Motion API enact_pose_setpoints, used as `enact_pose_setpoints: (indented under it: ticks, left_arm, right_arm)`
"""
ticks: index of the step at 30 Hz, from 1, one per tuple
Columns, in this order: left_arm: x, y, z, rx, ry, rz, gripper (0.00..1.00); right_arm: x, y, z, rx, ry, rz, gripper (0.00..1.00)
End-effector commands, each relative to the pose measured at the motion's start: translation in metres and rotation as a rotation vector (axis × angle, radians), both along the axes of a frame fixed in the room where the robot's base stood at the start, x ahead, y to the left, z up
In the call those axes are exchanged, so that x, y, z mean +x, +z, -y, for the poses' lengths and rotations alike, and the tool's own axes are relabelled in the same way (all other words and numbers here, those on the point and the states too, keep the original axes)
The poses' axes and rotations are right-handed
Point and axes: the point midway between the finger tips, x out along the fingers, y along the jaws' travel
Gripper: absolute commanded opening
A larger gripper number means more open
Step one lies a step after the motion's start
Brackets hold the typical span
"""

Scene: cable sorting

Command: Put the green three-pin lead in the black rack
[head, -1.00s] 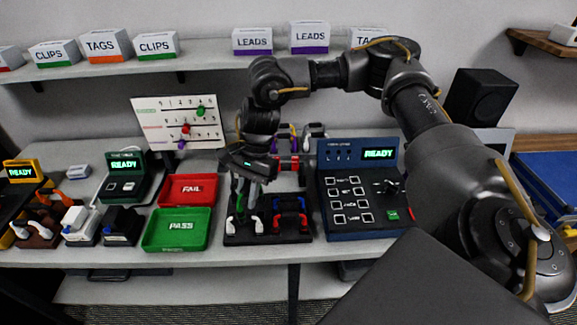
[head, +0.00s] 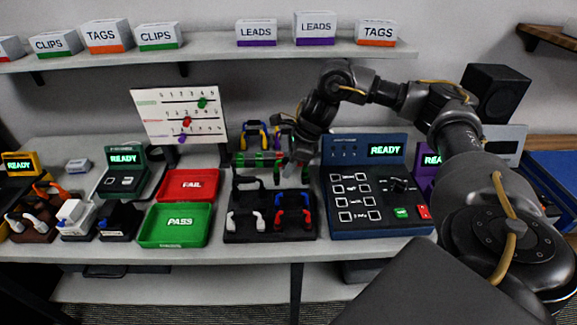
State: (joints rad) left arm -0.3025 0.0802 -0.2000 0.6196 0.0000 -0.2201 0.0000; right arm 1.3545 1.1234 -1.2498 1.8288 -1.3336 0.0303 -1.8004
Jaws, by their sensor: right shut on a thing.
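The black rack (head: 270,236) stands on the bench between the green PASS tray and the blue panel. It holds a black lead (head: 248,183) at back left, a white lead (head: 246,222) at front left, a blue lead (head: 291,200) and a red lead (head: 293,218) at right. My right gripper (head: 285,172) is behind the rack's back right part, shut on what looks like the green lead (head: 277,173). The lead's ends are partly hidden and its pins are too small to count. My left gripper is out of view.
Behind the rack are more green pieces (head: 246,160) and a yellow-and-blue lead (head: 256,136). The blue panel (head: 368,190) stands close at right. The red FAIL tray (head: 189,185) and green PASS tray (head: 176,225) are at left.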

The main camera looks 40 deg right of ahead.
Motion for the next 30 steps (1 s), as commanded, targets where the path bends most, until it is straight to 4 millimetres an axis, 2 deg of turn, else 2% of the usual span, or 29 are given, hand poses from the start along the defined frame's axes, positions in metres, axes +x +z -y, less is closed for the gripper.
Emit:
enact_pose_setpoints:
  ticks: [15,30]
  left_arm:
    - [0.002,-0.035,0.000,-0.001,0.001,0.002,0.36]
    - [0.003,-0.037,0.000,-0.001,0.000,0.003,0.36]
  right_arm:
    - [0.000,-0.045,0.000,0.000,0.001,0.000,0.00]
    - [0.000,-0.048,0.000,0.000,0.002,0.000,0.00]
